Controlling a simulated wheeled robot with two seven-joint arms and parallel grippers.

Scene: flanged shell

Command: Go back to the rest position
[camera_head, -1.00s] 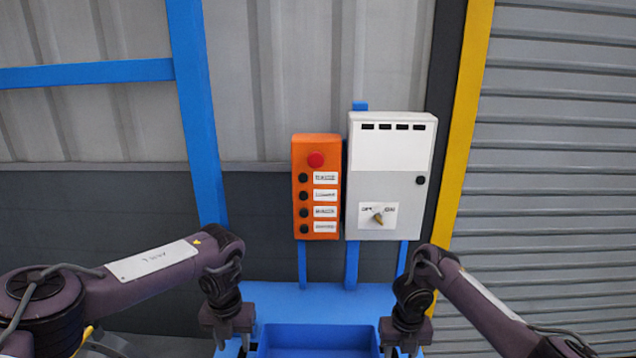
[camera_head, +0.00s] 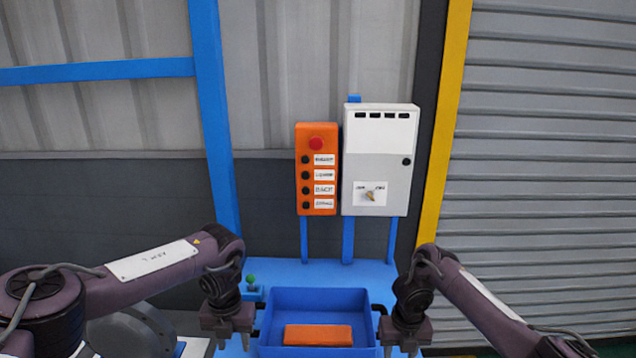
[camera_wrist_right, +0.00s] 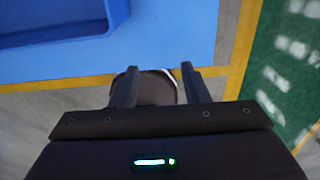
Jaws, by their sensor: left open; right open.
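My left gripper (camera_head: 230,335) points down at the left side of the blue bin in the head view, open and empty. My right gripper (camera_head: 405,340) points down at the bin's right side. In the right wrist view its two dark fingers (camera_wrist_right: 158,88) stand apart with nothing between them. Both arms are bent and come in from the lower corners.
A blue bin (camera_head: 318,298) on a blue table (camera_head: 350,274) holds an orange block (camera_head: 318,335). An orange button box (camera_head: 317,170) and a grey switch cabinet (camera_head: 379,160) stand behind. A green-topped knob (camera_head: 251,280) is near the left gripper.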

